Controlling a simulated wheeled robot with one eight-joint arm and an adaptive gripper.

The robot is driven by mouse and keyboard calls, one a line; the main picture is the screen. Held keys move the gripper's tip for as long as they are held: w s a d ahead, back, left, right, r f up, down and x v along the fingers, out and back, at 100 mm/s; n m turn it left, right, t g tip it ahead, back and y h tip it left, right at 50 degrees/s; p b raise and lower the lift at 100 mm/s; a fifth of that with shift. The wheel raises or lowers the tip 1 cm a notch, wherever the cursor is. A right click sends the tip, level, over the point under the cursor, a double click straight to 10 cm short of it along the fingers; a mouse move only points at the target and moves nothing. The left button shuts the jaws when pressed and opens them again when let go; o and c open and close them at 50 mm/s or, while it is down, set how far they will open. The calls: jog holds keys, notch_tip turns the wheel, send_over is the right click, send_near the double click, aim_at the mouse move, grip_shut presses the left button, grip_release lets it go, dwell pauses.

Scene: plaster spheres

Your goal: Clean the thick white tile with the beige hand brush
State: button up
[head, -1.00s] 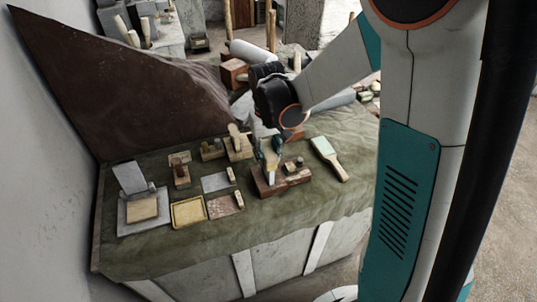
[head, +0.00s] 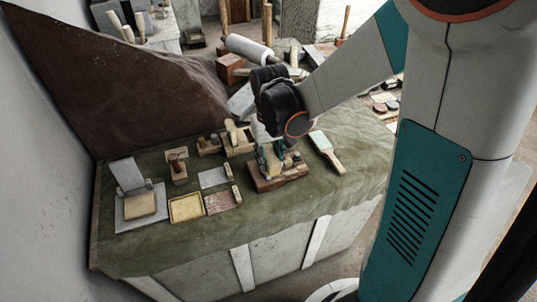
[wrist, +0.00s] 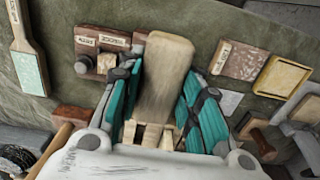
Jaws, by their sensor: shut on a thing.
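The beige hand brush (wrist: 165,75) fills the middle of the wrist view. My gripper (wrist: 165,105) is shut on it, with a teal finger on each side. In the head view my gripper (head: 271,157) is over the dark wooden base, and the brush is mostly hidden by the fingers. I cannot tell whether the brush touches the base. A thick pale tile (head: 140,205), cream on top, lies on a grey-white slab at the left of the table. It partly shows at the right edge of the wrist view (wrist: 309,107).
The dark wooden base (head: 266,185) carries small blocks. A yellow tray (head: 186,208), a reddish tile (head: 221,201) and a light grey tile (head: 212,178) lie between it and the thick tile. A green-padded paddle (head: 324,146) lies right. Green cloth at the front is clear.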

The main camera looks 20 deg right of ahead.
jog(key=shift+w+r+p, duration=0.2)
jog(key=shift+w+r, duration=0.15)
jog(key=shift+w, duration=0.25)
jog(key=shift+w+r+p, duration=0.2)
jog(key=shift+w+r, duration=0.15)
jog(key=shift+w, duration=0.2)
jog(key=shift+w+f, duration=0.15)
jog(key=shift+w, duration=1.25)
jog(key=shift+f+b, duration=0.65)
jog(key=shift+b, duration=0.1)
jog(key=shift+w, duration=0.1)
jog(key=shift+w+r, duration=0.1)
jog(key=shift+w, duration=0.85)
